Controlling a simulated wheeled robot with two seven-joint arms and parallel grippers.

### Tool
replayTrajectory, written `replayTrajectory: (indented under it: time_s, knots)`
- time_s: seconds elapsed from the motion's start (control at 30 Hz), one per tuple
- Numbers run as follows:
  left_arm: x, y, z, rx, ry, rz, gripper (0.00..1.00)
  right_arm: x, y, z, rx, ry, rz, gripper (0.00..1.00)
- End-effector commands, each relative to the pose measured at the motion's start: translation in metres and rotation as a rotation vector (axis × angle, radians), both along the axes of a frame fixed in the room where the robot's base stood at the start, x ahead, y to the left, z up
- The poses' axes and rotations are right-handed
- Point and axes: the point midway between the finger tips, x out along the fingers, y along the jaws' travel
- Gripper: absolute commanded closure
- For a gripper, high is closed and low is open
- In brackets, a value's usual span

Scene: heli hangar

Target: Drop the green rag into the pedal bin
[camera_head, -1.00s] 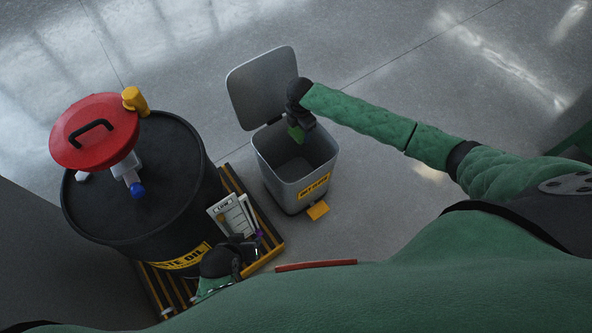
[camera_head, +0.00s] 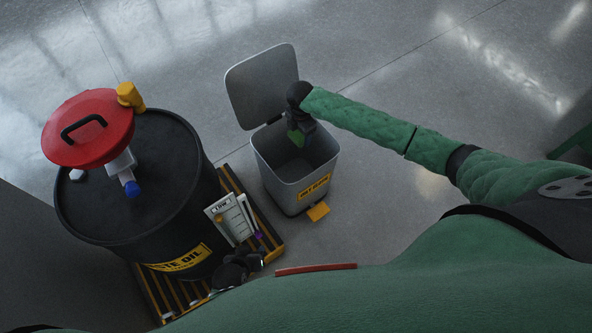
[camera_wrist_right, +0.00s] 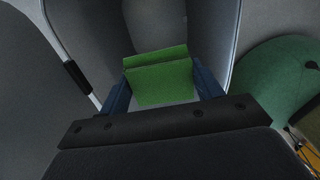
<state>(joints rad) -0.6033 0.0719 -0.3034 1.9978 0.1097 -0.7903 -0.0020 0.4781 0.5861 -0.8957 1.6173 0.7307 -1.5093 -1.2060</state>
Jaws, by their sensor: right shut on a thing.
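The grey pedal bin (camera_head: 283,181) stands on the floor with its lid (camera_head: 262,85) swung up and its mouth open. My right gripper (camera_head: 297,127) is over the bin's opening, shut on the green rag (camera_head: 295,138). In the right wrist view the rag (camera_wrist_right: 161,76) sits between the two fingers, with the bin's inside (camera_wrist_right: 155,25) beyond it. My left gripper (camera_head: 258,262) is low beside the drum, near the pallet; its fingers are too small and dark to read.
A black waste oil drum (camera_head: 168,190) with a red lidded funnel (camera_head: 105,150) stands left of the bin on a striped pallet (camera_head: 265,232). A card (camera_head: 232,222) is at its side. The bin's yellow pedal (camera_head: 318,211) faces me.

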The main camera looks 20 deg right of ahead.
Motion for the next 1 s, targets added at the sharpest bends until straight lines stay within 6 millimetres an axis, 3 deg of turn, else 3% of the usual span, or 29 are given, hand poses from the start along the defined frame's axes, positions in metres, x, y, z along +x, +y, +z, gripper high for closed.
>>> replayTrajectory:
  time_s: [0.3, 0.33, 0.43, 0.77, 1.0]
  knots:
    - [-0.002, 0.0, -0.003, 0.0, 0.002, 0.0, 0.64, 0.0, 0.0, 0.0, 0.0, 0.0, 0.0, 0.56]
    - [-0.002, 0.0, -0.003, 0.0, 0.002, 0.0, 0.64, 0.0, 0.0, 0.0, 0.0, 0.0, 0.0, 0.29]
    - [-0.002, 0.0, -0.003, 0.0, 0.002, 0.0, 0.64, 0.0, 0.0, 0.0, 0.0, 0.0, 0.0, 0.1]
    - [-0.001, 0.0, -0.002, 0.0, 0.0, 0.0, 0.64, 0.0, 0.0, 0.002, 0.0, 0.0, 0.0, 0.1]
    - [0.001, 0.0, 0.0, -0.001, -0.002, 0.0, 0.64, 0.001, -0.001, 0.031, 0.0, -0.002, 0.0, 0.1]
